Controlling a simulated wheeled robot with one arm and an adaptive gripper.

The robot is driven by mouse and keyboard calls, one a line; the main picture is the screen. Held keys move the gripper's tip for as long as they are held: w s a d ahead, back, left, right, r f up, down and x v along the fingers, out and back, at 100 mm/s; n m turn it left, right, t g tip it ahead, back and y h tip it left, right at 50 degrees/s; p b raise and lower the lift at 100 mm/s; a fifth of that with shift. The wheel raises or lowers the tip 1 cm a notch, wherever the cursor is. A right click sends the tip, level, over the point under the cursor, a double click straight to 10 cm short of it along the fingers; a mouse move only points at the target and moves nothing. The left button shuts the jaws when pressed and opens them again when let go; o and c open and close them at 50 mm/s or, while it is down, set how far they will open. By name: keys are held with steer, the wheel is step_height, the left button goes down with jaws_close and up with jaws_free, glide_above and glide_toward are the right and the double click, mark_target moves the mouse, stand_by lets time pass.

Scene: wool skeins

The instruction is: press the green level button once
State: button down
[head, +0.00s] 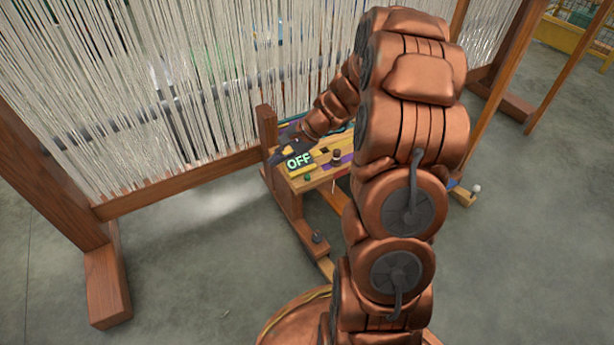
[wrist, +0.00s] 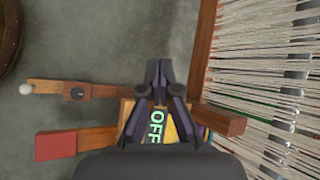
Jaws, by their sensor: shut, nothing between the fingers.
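A small green button (head: 307,177) sits at the front edge of the wooden panel (head: 325,172), just below a sign reading OFF in pale green letters (head: 299,160). My gripper (head: 284,150) shows small and dark at the panel's left end, behind the sign, partly hard to make out. In the wrist view my gripper (wrist: 158,72) has its fingertips together with nothing between them. The OFF sign (wrist: 156,127) shows between its finger links there. I cannot make out the green button in the wrist view.
A brown knob (head: 337,155) stands on the panel right of the sign. A loom frame with hanging pale threads (head: 190,90) rises behind it. A white ball (head: 477,188) sits on a wooden beam at right. My arm hides part of the panel. The left floor is clear.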

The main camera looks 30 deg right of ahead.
steer(key=w+d+f+m+t+h, duration=0.1)
steer(key=d+f+m, duration=0.4)
steer(key=d, duration=0.8)
steer(key=shift+w+f+t+h, duration=0.3)
steer(key=shift+w+f+t, duration=0.15)
steer(key=shift+w+t, duration=0.6)
steer(key=shift+w+f, duration=0.1)
steer(key=shift+w, duration=0.05)
steer(key=b, duration=0.6)
glide_above(309, 177)
step_height(309, 177, down, 6)
steer(key=shift+f, duration=1.3)
steer(key=shift+f, duration=0.15)
steer(key=shift+f, duration=0.3)
